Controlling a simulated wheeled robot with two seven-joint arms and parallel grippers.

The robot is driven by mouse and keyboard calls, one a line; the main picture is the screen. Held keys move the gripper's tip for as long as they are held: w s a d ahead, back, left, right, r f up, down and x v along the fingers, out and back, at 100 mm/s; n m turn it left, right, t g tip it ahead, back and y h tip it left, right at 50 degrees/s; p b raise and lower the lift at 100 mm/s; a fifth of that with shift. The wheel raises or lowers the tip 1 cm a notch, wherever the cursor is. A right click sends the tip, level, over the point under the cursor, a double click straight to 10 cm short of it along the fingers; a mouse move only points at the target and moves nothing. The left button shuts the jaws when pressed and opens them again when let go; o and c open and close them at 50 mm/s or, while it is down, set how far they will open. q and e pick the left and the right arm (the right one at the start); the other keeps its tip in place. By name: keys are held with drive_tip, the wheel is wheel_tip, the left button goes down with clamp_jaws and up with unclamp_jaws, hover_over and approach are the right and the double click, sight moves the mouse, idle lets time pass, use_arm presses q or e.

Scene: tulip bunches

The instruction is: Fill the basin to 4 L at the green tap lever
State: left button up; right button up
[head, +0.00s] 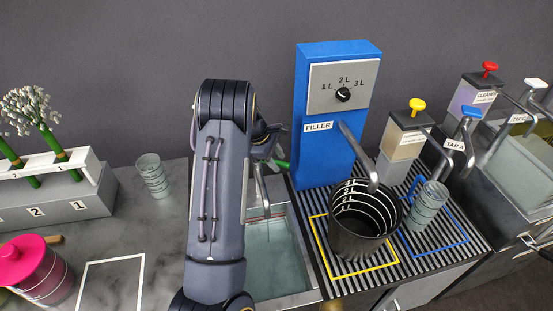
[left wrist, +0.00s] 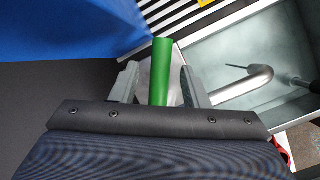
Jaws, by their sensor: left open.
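The green tap lever (head: 282,164) shows beside my left arm, at the back of the grey sink basin (head: 308,262). In the left wrist view the green lever (left wrist: 162,72) stands between the two fingers of my open left gripper (left wrist: 160,86), with no clear grip on it. In the head view the left gripper (head: 266,140) is partly hidden behind its own arm. The metal spout (left wrist: 255,82) hangs over the basin (left wrist: 225,60). The basin holds a pale, water-like surface, partly hidden by my arm; its level cannot be read. My right gripper is not in view.
Right of the basin, a black graduated bucket (head: 362,235) stands under the blue filler (head: 316,155), on a ribbed grate. Clear beakers stand on the counter (head: 152,176) and below TAP A (head: 427,207). A pink-lidded jar (head: 35,270) and flower rack (head: 60,195) are left.

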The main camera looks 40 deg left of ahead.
use_arm(q)
clamp_jaws()
drive_tip(key=shift+w, duration=0.1)
idle(0.3)
drive_tip(key=shift+w+a+n+t+y+p, duration=0.2)
drive_tip(key=shift+w+a+n+y+p, duration=0.25)
drive_tip(key=shift+n, duration=0.6)
drive_tip(key=shift+w+a+n+t+y+p, duration=0.2)
drive_tip(key=shift+w+a+n+y+p, duration=0.3)
drive_tip(key=shift+n, duration=0.6)
drive_tip(key=shift+w+a+n+t+y+p, duration=0.2)
drive_tip(key=shift+w+n+y+p, duration=0.3)
drive_tip(key=shift+n, duration=0.55)
drive_tip(key=shift+w, duration=0.1)
